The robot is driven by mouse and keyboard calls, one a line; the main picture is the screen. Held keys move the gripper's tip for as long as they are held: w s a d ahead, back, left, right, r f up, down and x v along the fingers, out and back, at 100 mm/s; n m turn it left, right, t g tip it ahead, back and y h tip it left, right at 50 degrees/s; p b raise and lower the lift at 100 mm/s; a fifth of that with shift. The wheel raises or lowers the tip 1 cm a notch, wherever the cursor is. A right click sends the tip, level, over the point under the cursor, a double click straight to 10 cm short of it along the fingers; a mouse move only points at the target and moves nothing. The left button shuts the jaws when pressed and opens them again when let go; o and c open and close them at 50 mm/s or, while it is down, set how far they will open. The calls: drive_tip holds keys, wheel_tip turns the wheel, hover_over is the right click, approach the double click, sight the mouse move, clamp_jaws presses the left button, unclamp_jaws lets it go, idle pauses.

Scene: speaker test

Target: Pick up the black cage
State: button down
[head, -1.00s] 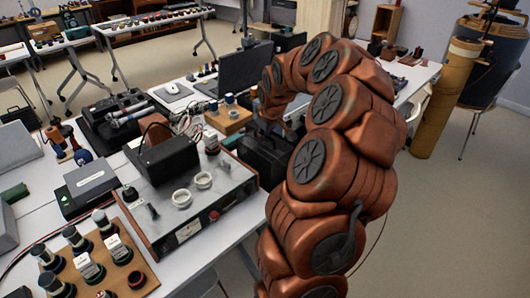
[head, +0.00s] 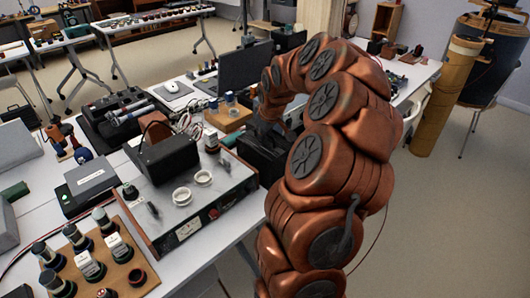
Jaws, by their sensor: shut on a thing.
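The black cage (head: 262,158) is a dark boxy thing at the right edge of the workbench, just right of the metal-topped instrument. My orange-brown arm curves over from the right and hides part of it. My gripper (head: 268,130) is at the end of the arm, at the top of the cage, and is shut on it. The fingertips are dark against the dark cage and hard to make out. Whether the cage's underside touches the bench is hidden.
The metal-topped instrument (head: 205,212) with white rings and a black box (head: 163,158) on it stands close left of the cage. A wooden block (head: 228,117) and a laptop (head: 245,68) are behind. Open floor (head: 450,220) lies to the right.

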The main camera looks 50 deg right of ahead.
drive_tip(key=shift+r, duration=0.1)
idle(0.3)
drive_tip(key=shift+r+b, duration=0.4)
drive_tip(key=shift+r, duration=1.1)
drive_tip(key=shift+s+r, duration=0.15)
drive_tip(key=shift+s, duration=0.05)
drive_tip(key=s+b, duration=0.3)
drive_tip(key=s, duration=1.4)
drive_tip(key=shift+s+a+b, duration=0.2)
drive_tip(key=shift+s+b, duration=0.1)
drive_tip(key=shift+r, duration=0.1)
wheel_tip(320, 180, up, 10)
drive_tip(key=p, duration=0.3)
